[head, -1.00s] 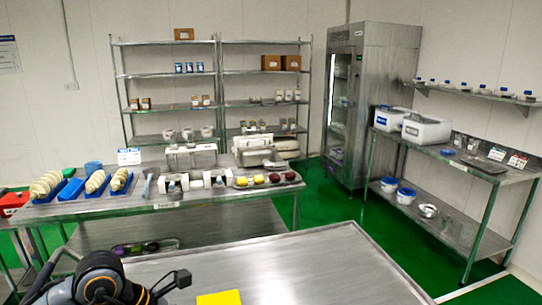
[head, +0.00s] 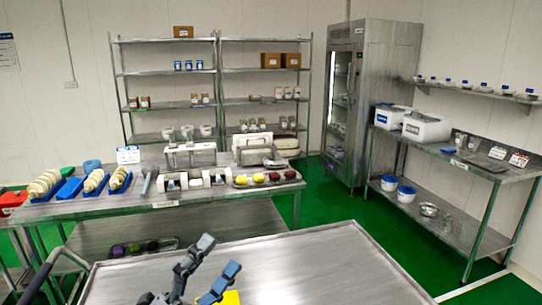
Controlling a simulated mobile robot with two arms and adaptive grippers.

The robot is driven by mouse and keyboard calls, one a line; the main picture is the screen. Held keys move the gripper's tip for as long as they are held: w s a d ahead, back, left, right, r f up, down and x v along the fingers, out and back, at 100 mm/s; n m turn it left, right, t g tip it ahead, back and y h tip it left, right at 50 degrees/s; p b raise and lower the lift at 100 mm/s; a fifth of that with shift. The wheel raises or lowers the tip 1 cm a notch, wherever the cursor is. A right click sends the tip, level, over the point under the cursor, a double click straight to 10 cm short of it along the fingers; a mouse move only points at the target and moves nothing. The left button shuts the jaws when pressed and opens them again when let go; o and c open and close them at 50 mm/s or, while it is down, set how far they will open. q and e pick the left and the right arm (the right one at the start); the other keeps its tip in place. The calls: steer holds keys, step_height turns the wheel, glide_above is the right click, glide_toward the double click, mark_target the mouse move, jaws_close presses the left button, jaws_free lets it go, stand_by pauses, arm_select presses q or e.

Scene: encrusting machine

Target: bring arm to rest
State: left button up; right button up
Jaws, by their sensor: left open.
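My left gripper (head: 213,262) reaches up from the bottom edge in the head view, over the near steel table (head: 320,262). Its two dark, blue-tipped fingers are spread apart with nothing between them. The rest of my left arm is mostly below the frame. My right gripper is not in view.
A steel bench (head: 160,205) behind holds blue trays (head: 71,190) of stacked pale pieces, white machine parts and a tray of colored pieces (head: 265,179). Shelving racks and a steel cabinet (head: 368,100) stand at the back. The near table's right part is clear.

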arm_select(q)
steer(key=a+f+n+g+y, duration=0.2)
steer(key=a+f+n+y, duration=0.55)
steer(key=f+n, duration=0.25)
steer(key=a+f+n+g+y, duration=0.1)
steer(key=a+f+n+y, duration=0.5)
steer(key=f+n+y, duration=0.35)
steer(key=s+d+f+n+g+h, duration=0.2)
steer(key=s+f+n+g, duration=0.3)
steer(key=s+f+g, duration=1.05)
steer(key=s+f+t, duration=0.1)
steer(key=s+f, duration=0.2)
steer(key=f, duration=1)
steer(key=s+f+t, duration=0.2)
steer(key=s+f, duration=0.1)
steer(key=f, duration=0.9)
steer(key=s+a+f+g, duration=0.1)
steer(key=s+a+f, duration=0.2)
steer(key=s+f, duration=1.3)
step_height(320, 180, down, 2)
steer(key=shift+a+f, duration=0.15)
steer(key=shift+a, duration=0.05)
